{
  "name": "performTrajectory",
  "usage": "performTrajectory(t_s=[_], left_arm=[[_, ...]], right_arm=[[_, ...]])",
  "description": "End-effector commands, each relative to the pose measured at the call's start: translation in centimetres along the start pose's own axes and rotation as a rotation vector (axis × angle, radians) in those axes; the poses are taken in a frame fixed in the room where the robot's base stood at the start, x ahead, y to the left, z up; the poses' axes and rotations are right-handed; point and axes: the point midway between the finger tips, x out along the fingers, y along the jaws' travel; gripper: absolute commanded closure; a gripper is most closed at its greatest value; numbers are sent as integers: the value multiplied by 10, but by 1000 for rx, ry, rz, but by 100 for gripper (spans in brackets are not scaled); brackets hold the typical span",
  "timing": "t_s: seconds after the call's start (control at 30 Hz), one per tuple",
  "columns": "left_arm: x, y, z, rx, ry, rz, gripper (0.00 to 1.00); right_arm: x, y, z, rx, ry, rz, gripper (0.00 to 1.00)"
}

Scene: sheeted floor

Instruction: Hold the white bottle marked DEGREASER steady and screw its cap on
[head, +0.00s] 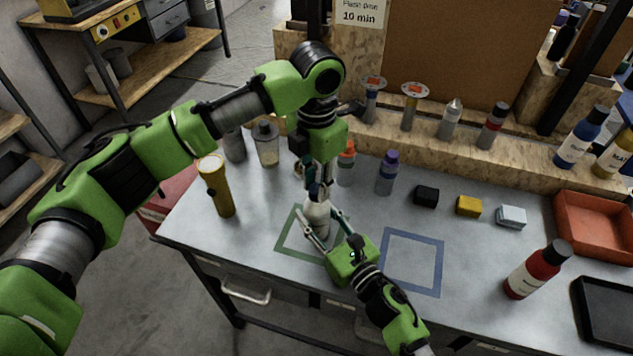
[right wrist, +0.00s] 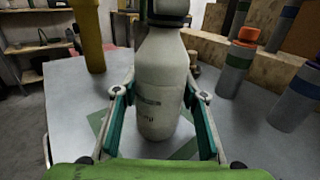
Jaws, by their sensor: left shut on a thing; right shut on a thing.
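The white bottle (head: 317,213) stands upright within the green square outline (head: 290,247) on the grey table. It also shows in the right wrist view (right wrist: 160,85), where its small label print is too blurred to read. My right gripper (head: 320,228) is shut on the bottle's body, one finger on each side. My left gripper (head: 317,184) points down from above and is shut on the dark cap at the bottle's top. The cap is mostly hidden by the fingers, so I cannot tell how it sits on the neck.
A yellow cylinder (head: 216,186) stands left of the bottle. An orange-topped bottle (head: 346,165) and a purple-topped bottle (head: 387,174) stand close behind it. An empty blue square outline (head: 412,262) lies to the right. A red bottle (head: 537,270) and an orange tray (head: 592,228) are farther right.

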Motion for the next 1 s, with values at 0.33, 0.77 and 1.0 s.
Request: performTrajectory(t_s=[0.33, 0.77, 1.0], left_arm=[[0, 0, 0, -2, -1, 0, 60], [-33, 0, 1, -2, -4, 0, 60], [-45, 0, 0, -3, 0, 0, 60]], right_arm=[[0, 1, 0, 1, 1, 1, 100], [0, 0, 0, 1, 1, 0, 100], [0, 0, 0, 1, 1, 0, 100]])
